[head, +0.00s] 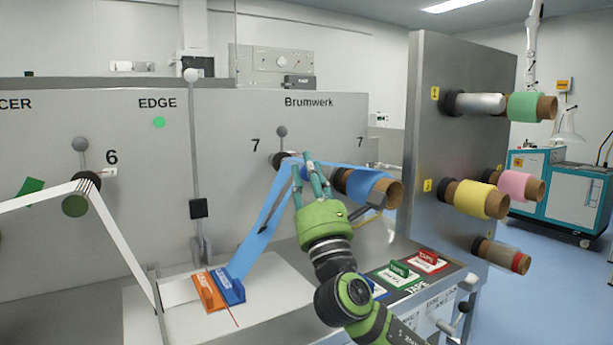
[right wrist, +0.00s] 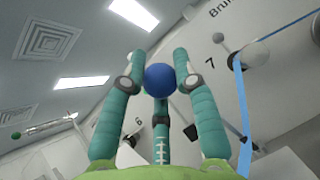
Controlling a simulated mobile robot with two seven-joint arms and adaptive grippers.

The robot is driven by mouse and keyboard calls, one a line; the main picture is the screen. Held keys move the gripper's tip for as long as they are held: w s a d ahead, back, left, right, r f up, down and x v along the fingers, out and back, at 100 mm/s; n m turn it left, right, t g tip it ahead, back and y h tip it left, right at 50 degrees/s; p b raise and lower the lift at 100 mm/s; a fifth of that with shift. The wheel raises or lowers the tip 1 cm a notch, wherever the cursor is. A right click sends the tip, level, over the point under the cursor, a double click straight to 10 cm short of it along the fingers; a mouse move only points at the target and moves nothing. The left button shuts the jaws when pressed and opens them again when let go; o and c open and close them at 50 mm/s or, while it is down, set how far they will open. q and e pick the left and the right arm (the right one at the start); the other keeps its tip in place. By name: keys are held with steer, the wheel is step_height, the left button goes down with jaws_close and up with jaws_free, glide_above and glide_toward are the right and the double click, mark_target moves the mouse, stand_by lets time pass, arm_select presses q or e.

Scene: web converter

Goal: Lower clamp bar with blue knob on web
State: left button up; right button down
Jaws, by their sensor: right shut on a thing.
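My right gripper (head: 312,168) is in the middle of the head view, in front of the grey wall marked 7. In the right wrist view its teal fingers (right wrist: 160,85) close around a round blue knob (right wrist: 160,79). In the head view the fingers largely hide the knob, and I cannot make out the bar it belongs to. The blue web (head: 262,225) slopes from near the fingers down to the white table plate. At its lower end lie a blue bar (head: 230,287) and an orange bar (head: 207,292), side by side. My left gripper is not in view.
A steel panel (head: 430,120) at right carries several coloured rolls, and a blue roll (head: 365,187) is close behind my right gripper. Red and green label blocks (head: 427,261) lie on the bench right of my arm. A white web (head: 120,235) runs down at left.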

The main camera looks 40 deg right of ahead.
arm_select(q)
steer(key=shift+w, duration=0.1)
arm_select(e)
steer(key=c, duration=0.9)
jaws_free()
steer(key=shift+c, duration=0.2)
steer(key=shift+s, duration=0.1)
steer(key=shift+s+a+f, duration=0.15)
steer(key=shift+s+f, duration=0.1)
steer(key=shift+f, duration=0.15)
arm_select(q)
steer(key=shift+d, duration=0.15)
arm_select(e)
steer(key=v, duration=0.6)
steer(key=shift+s+a, duration=0.15)
steer(key=shift+s, duration=0.1)
steer(key=shift+f, duration=0.15)
